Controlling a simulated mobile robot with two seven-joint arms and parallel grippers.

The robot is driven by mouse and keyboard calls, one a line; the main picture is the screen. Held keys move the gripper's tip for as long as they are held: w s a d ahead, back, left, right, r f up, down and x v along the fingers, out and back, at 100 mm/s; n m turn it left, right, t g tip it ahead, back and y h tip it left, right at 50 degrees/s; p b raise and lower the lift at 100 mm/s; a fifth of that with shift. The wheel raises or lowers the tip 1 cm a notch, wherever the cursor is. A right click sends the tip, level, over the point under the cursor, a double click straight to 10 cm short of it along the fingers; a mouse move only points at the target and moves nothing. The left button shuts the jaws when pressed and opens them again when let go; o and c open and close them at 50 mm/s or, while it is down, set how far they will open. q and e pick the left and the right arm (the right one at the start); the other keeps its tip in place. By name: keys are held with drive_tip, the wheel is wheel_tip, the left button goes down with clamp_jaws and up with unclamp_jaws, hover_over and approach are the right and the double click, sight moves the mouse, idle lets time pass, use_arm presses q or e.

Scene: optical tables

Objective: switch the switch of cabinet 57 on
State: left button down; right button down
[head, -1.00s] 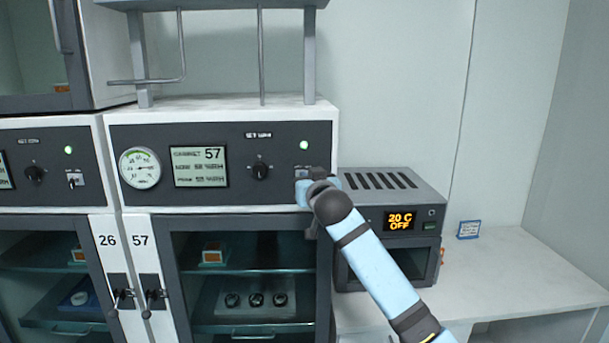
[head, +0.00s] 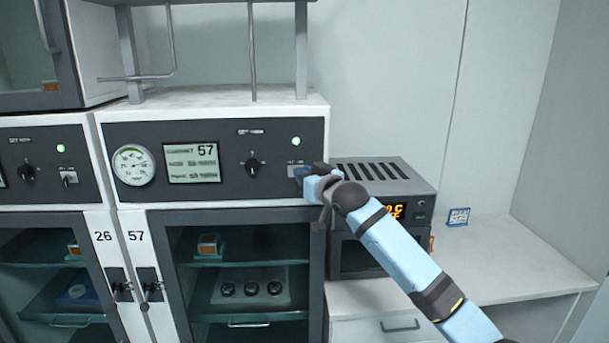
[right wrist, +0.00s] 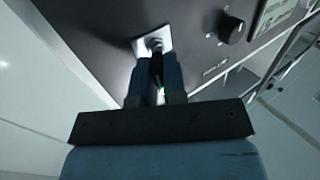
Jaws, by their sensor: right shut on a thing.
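Cabinet 57 (head: 221,104) has a dark control panel with a round gauge (head: 134,165), a display reading 57 (head: 192,163), a knob (head: 253,165) and a lit green lamp (head: 296,141). Its switch sits below the lamp and is hidden in the head view by my right gripper (head: 305,174). In the right wrist view the switch's light plate (right wrist: 146,47) shows, with the fingers (right wrist: 154,76) shut on the switch lever at the plate. The lever's position is mostly hidden by the fingers. My left gripper is not in view.
Cabinet 26 (head: 84,220) stands to the left, with its own knob and switch (head: 68,177). A grey oven-like device (head: 424,199) stands right of cabinet 57, behind my right arm.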

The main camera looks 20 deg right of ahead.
drive_tip(key=c, duration=1.3)
unclamp_jaws()
drive_tip(key=shift+o, duration=0.6)
drive_tip(key=shift+s, duration=0.1)
drive_tip(key=b+v, duration=0.4)
drive_tip(key=v, duration=0.9)
drive_tip(key=shift+s+d, duration=0.2)
drive_tip(key=shift+s, duration=0.1)
